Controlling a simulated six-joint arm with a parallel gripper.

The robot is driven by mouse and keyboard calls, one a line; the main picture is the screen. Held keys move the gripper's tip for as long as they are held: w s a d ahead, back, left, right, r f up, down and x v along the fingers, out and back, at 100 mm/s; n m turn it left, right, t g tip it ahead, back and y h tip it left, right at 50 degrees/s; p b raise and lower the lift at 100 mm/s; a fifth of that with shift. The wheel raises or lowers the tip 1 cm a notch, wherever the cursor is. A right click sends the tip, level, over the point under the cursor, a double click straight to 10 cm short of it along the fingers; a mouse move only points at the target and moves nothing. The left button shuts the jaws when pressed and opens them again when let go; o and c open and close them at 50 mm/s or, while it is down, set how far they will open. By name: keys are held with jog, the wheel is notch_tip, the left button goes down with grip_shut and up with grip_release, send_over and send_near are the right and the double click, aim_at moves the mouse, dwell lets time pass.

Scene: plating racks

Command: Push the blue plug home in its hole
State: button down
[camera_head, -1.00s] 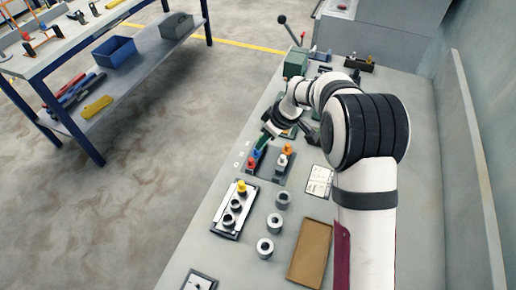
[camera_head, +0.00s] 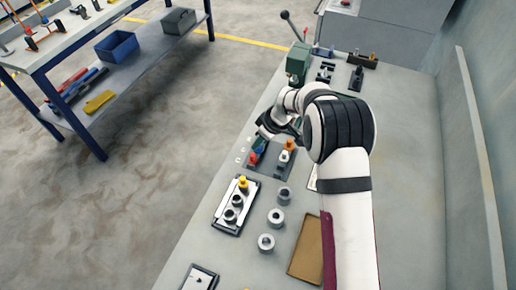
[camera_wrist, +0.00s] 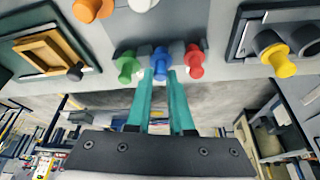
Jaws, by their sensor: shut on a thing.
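The blue plug (camera_wrist: 160,66) stands between the red plug (camera_wrist: 194,62) and the green plug (camera_wrist: 126,67) in the wrist view. My gripper (camera_wrist: 161,76) has its two teal fingers shut on the blue plug, one on each side. The blue plug's lower end and hole are hidden, so I cannot tell how deep it sits. In the head view my wrist covers most of this spot; the red plug (camera_head: 253,158) shows just in front of it.
An orange plug (camera_head: 289,145) and a white plug (camera_head: 285,156) stand close on the right. A plate with a yellow plug (camera_head: 243,184) lies nearer, beside several grey rings (camera_head: 276,218).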

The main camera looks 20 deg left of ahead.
notch_tip(320, 180, up, 4)
jog(key=shift+d+r, duration=0.15)
jog(key=shift+r, duration=0.1)
jog(key=d+r, duration=0.6)
jog(key=d, duration=0.5)
jog(key=s+a+n+g, duration=0.1)
jog(key=s+a+n, duration=0.2)
jog(key=s, duration=0.6)
jog(key=s+a+n+g, duration=0.1)
jog(key=s+a+n, duration=0.2)
jog(key=s+a, duration=0.4)
jog(key=shift+s+a, duration=0.2)
jog(key=shift+s, duration=0.65)
jog(key=shift+f, duration=2.85)
jog(key=shift+f, duration=1.55)
jog(key=shift+r, duration=0.15)
